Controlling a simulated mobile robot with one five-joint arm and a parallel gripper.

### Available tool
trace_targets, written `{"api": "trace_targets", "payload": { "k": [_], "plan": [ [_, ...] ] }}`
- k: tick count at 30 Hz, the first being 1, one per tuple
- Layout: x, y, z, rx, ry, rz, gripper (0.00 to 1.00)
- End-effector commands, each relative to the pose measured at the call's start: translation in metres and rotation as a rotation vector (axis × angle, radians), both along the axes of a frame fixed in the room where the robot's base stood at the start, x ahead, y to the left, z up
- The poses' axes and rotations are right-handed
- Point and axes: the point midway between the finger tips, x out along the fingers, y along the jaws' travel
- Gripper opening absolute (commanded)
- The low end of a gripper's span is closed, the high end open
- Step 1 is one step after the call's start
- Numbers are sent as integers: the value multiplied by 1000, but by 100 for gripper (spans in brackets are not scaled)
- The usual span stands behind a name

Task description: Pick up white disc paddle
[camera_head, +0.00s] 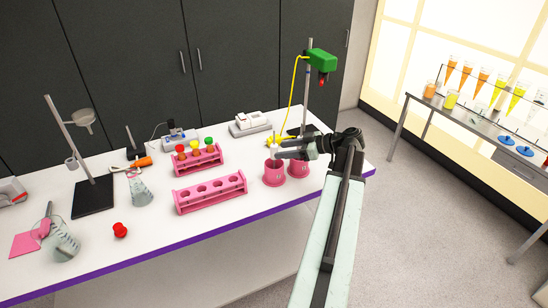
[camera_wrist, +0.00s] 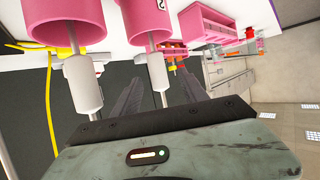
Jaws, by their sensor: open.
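Two pink cups, (camera_head: 274,178) and (camera_head: 299,170), stand side by side near the right end of the white table. In the wrist view a thin metal rod with a white sleeve stands out of each cup: one sleeve (camera_wrist: 157,72) lies between my fingers, the other (camera_wrist: 84,84) lies outside them to the left. The lower ends are hidden in the cups, so I cannot tell which is the white disc paddle. My gripper (camera_head: 282,153) is open above the cups. Its dark fingers (camera_wrist: 162,84) stand either side of the one rod, apart from it as far as I can see.
A stand with a green head (camera_head: 321,61) and yellow cable is just behind the cups. A pink rack (camera_head: 211,197) is left of them, with a rack of coloured caps (camera_head: 199,163) behind.

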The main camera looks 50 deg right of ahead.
Motion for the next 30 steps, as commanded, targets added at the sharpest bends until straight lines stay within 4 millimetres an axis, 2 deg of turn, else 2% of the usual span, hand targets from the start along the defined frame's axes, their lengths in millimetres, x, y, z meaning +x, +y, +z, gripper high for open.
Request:
{"api": "trace_targets", "payload": {
  "k": [5, 12, 18, 19, 24, 30],
  "plan": [
    [8, 1, -7, 0, 0, -2, 51],
    [40, 13, -24, -1, 1, -3, 51],
    [42, 13, -22, 0, 1, -6, 51],
    [42, 13, -22, 0, 1, -6, 48],
    [42, 13, -22, 0, 1, -7, 1],
    [41, 13, -22, 0, 0, -7, 0]
  ]
}}
